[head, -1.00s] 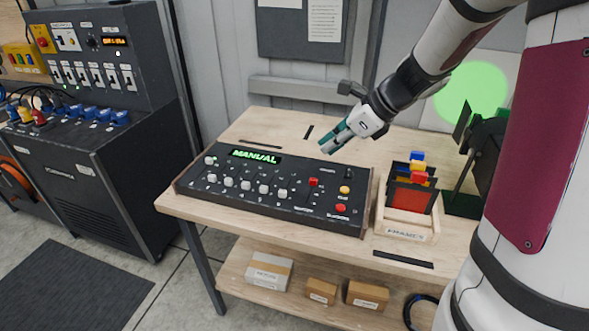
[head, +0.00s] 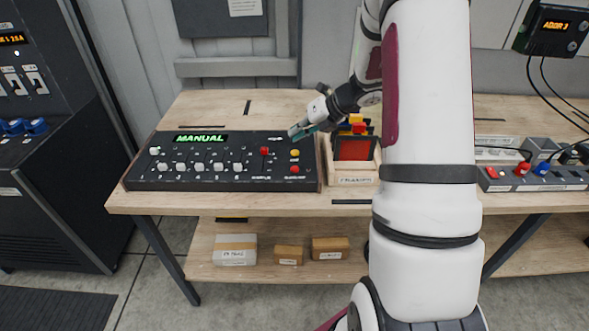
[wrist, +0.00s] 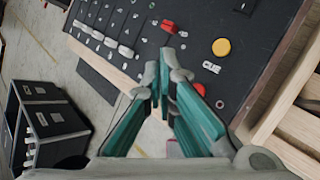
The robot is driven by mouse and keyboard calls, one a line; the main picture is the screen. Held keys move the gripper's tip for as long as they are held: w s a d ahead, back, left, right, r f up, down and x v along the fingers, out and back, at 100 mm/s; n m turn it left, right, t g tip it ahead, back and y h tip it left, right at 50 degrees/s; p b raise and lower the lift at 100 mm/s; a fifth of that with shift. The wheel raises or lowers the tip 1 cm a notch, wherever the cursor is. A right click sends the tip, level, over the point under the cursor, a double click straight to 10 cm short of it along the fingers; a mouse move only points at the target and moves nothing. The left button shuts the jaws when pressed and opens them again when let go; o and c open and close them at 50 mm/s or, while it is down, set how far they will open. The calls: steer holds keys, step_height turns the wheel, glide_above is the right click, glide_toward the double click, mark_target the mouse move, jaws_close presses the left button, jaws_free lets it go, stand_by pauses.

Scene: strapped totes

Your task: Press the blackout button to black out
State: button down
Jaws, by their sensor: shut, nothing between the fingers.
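The dark lighting console (head: 145,180) lies on the wooden table, its green display reading MANUAL. The round red blackout button (head: 295,169) is at its front right corner, below a yellow button (head: 295,153). My gripper (head: 294,133) is shut and empty, above the console's back right part, behind both buttons in the head view. In the wrist view, the shut fingertips (wrist: 164,65) point at the panel. The yellow button (wrist: 221,47), marked CUE, is to their right. A red button (wrist: 199,89) is partly hidden behind a finger. The gripper appears apart from both buttons.
A red fader knob (head: 264,151) stands left of the yellow button. A wooden box (head: 352,180) with coloured sheets stands close right of the console. A strip with coloured plugs (head: 535,186) lies farther right. Cartons (head: 330,248) sit on the shelf below.

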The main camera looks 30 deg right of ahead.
steer(key=b, duration=0.4)
glide_above(297, 167)
step_height(297, 167, down, 7)
steer(key=shift+w+f, duration=0.15)
steer(key=shift+f+b, duration=0.3)
steer(key=shift+f, duration=0.45)
stand_by(0.7)
steer(key=shift+f+b, duration=0.3)
steer(key=shift+f, duration=0.1)
steer(key=shift+f, duration=0.4)
stand_by(0.6)
steer(key=shift+r, duration=0.85)
